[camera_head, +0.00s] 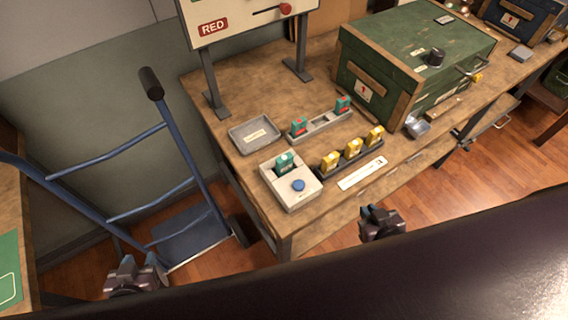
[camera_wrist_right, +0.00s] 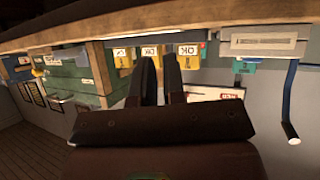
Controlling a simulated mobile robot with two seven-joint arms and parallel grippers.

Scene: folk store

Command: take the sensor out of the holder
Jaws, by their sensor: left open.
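A white box-shaped holder (camera_head: 291,190) with a round blue button (camera_head: 298,185) stands near the front left of the wooden workbench. A teal sensor block (camera_head: 285,162) sits upright in its back part; its lower end is hidden. My left gripper (camera_head: 137,272) is open and empty, low at the left, beside the hand truck and well away from the holder. My right gripper (camera_head: 382,222) is in front of the bench edge, right of the holder and apart from it. In the upside-down wrist view its fingers (camera_wrist_right: 158,65) have a gap with nothing held.
A grey tray (camera_head: 254,136), white label strip (camera_head: 362,172) and green chest (camera_head: 415,55) are also on the bench. A blue hand truck (camera_head: 190,235) stands left.

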